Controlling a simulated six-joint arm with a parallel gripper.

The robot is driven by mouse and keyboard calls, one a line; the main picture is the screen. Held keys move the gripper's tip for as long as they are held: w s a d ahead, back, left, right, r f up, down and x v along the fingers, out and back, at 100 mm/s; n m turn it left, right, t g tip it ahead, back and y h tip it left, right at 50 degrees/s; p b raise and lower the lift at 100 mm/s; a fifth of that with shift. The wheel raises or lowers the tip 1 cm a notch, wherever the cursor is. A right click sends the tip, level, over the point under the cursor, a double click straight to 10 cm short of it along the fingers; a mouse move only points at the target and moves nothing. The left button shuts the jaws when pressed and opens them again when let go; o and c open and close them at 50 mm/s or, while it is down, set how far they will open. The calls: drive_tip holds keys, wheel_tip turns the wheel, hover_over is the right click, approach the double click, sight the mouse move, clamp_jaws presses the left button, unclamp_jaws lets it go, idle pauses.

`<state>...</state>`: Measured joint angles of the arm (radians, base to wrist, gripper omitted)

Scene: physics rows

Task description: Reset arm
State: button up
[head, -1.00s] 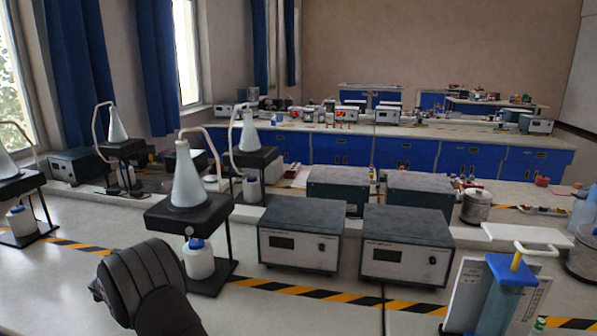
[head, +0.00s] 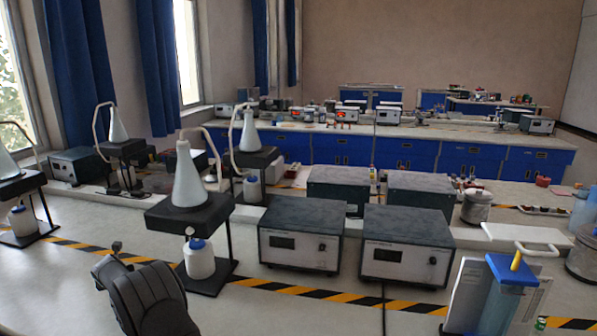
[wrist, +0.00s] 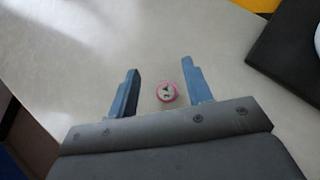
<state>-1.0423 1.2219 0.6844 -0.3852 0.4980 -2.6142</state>
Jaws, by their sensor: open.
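My gripper (wrist: 160,88) is open in the wrist view, its two blue-grey fingers apart over the pale bench top. A small round pink-rimmed object (wrist: 167,92) with a pale face and dark marks shows between the fingers, nearer the right one. I cannot tell its height relative to the fingertips, and neither finger visibly touches it. In the head view my dark arm (head: 150,295) shows at the lower left; the gripper's fingers cannot be made out there, and the pink object is not visible.
A black stand (head: 190,213) carrying a white cone, with a blue-capped bottle (head: 199,262) below, stands close to my arm. Two grey instrument boxes (head: 300,236) stand right of it. A blue column device (head: 498,290) is at the lower right. Bench left of my arm is clear.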

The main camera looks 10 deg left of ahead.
wheel_tip(320, 180, up, 5)
drive_tip(key=shift+d+r, duration=0.1)
drive_tip(key=w+d+f+m+h, duration=0.1)
drive_tip(key=d+m+h, duration=0.2)
drive_tip(key=d, duration=0.6)
drive_tip(key=w+d+f+m+t+h, duration=0.1)
drive_tip(key=w+d+m+h, duration=0.1)
drive_tip(key=d+m, duration=0.4)
drive_tip(key=w+d+f+m+h, duration=0.1)
drive_tip(key=d+m+h, duration=0.3)
drive_tip(key=d, duration=1)
drive_tip(key=shift+w+d+f+m+t+h, duration=0.15)
drive_tip(key=shift+w+f+m+t+h, duration=0.15)
drive_tip(key=shift+w+f+t+h, duration=0.15)
drive_tip(key=w+d+r, duration=0.1)
drive_tip(key=w+d, duration=0.2)
drive_tip(key=d, duration=0.3)
drive_tip(key=shift+d+r+m, duration=0.2)
drive_tip(key=shift+d+m, duration=0.05)
drive_tip(key=shift+m, duration=0.05)
drive_tip(key=shift+o, duration=0.4)
drive_tip(key=shift+s, duration=0.1)
